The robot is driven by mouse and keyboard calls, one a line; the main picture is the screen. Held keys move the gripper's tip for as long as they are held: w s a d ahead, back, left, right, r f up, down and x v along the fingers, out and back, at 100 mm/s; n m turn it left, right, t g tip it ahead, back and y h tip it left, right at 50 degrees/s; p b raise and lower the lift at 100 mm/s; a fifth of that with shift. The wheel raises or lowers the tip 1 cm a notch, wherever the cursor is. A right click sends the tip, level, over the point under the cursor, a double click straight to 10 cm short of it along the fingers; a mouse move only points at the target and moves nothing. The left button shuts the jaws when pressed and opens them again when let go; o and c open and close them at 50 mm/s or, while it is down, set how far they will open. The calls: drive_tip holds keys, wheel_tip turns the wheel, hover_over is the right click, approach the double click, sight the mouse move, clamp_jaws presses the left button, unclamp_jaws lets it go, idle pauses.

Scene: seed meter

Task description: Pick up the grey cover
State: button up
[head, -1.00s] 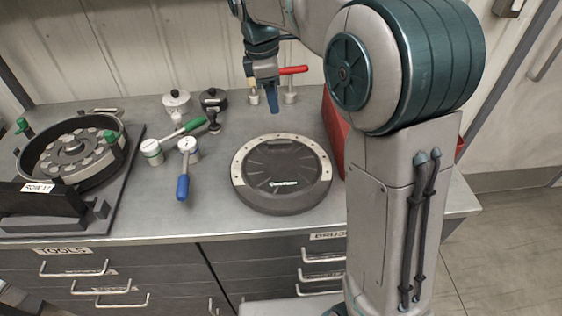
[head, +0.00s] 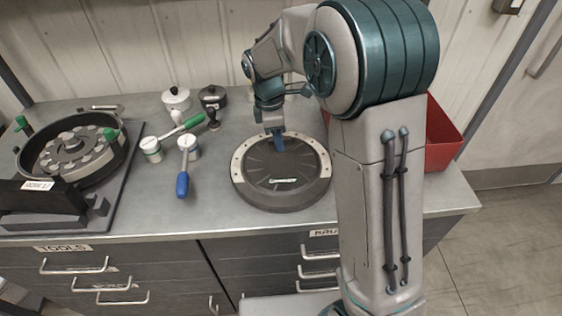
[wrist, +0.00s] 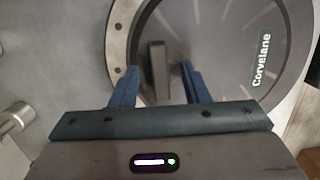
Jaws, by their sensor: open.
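The grey cover (head: 285,190) is a round dark disc with a pale rim band at its far side and a printed label. It lies flat on the bench. In the wrist view the cover (wrist: 225,60) fills the upper right, with "Corvelane" on it and a small upright grip (wrist: 158,70) standing from its face. My gripper (head: 278,142) is over the cover's far part, pointing down. In the wrist view the blue fingers of my gripper (wrist: 159,68) are apart, one on each side of the grip. I cannot tell how far the fingertips are from the cover's face.
A black round housing (head: 75,150) sits on a dark mat at the left. A red bin (head: 440,135) is at the right, partly behind my arm. Bare bench (head: 130,215) lies in front.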

drive_tip(key=shift+f, duration=0.15)
clamp_jaws()
